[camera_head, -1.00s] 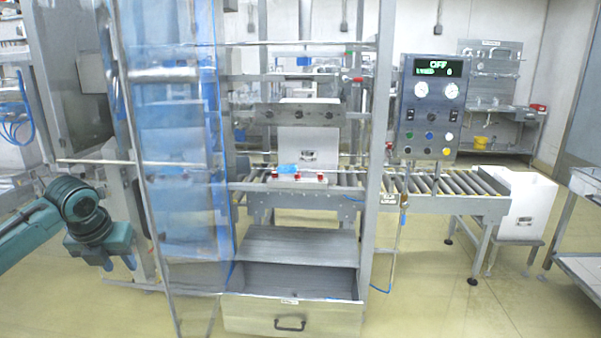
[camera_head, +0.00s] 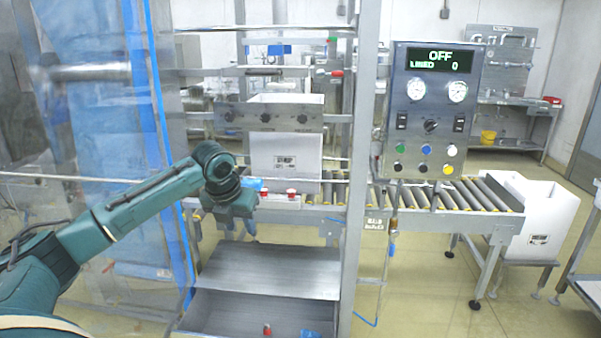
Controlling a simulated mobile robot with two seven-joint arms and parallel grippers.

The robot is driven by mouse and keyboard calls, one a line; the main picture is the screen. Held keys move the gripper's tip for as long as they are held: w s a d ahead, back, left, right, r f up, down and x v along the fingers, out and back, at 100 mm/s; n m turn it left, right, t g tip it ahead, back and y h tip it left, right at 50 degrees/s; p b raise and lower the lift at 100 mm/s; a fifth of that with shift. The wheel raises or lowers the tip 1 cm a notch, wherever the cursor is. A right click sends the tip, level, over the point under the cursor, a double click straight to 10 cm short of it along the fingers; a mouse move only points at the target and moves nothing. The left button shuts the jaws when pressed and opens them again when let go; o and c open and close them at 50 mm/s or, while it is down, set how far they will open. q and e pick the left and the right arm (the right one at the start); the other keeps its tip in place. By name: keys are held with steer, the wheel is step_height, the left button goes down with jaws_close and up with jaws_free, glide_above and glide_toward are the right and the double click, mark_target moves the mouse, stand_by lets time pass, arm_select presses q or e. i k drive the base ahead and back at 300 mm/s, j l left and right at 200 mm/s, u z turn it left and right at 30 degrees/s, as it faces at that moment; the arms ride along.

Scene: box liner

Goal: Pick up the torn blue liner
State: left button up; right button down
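A small crumpled blue piece (camera_head: 252,184), which looks like the torn liner, shows just behind my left wrist at the machine's conveyor. It is partly hidden by the wrist. My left gripper (camera_head: 246,234) hangs at the end of the teal arm, in front of the conveyor edge and above the open drawer. Its fingers are small and blurred, and I see nothing clearly held in them. My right gripper is out of view.
A white box (camera_head: 286,158) stands on the conveyor behind red-topped clamps (camera_head: 291,193). An open metal drawer (camera_head: 215,312) below holds a red item (camera_head: 267,329) and a blue scrap (camera_head: 310,333). A control panel (camera_head: 430,110) reads OFF. A clear blue-edged curtain (camera_head: 110,110) hangs left.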

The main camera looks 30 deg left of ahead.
mark_target(257, 184)
steer(key=i+j+z, duration=0.1)
steer(key=i+j, duration=0.25)
steer(key=i, duration=0.15)
steer(key=i+j+z, duration=0.1)
steer(key=i+j, duration=0.25)
steer(key=i, duration=0.15)
steer(key=i+j+u, duration=0.45)
steer(key=j, duration=0.25)
